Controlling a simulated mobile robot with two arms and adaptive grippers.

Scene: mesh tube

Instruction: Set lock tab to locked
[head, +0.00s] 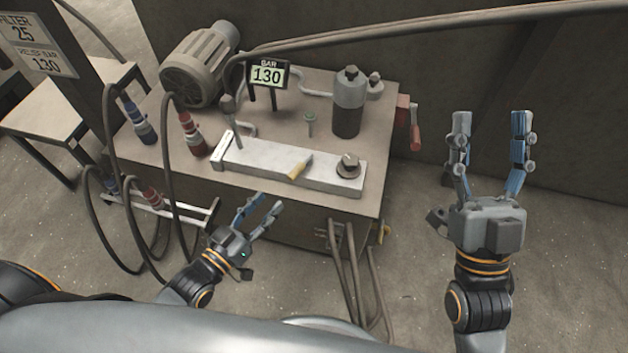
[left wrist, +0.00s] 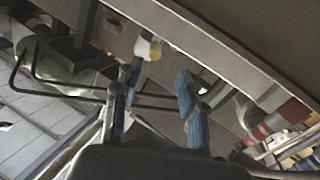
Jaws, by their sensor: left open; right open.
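A small yellow tab (head: 300,168) sits slanted on the front of the long pale metal block (head: 250,158); I take it for the lock tab, and no marking on it is readable. My left gripper (head: 268,203) is open and empty, in front of the block and below and left of the tab, apart from it. In the left wrist view, a pale yellow piece (left wrist: 148,48) shows just beyond the open fingers (left wrist: 160,80); I cannot tell for sure that it is the tab. My right gripper (head: 490,118) is open and empty, out to the right of the bench.
The block stands on a brown bench (head: 375,170) with a dark knob (head: 348,166), an upright lever (head: 229,112), a gauge display (head: 267,75) reading 130, a grey cylinder (head: 349,105) and a motor (head: 198,68). Hoses hang at the left and front. A red handle (head: 415,135) is at the right.

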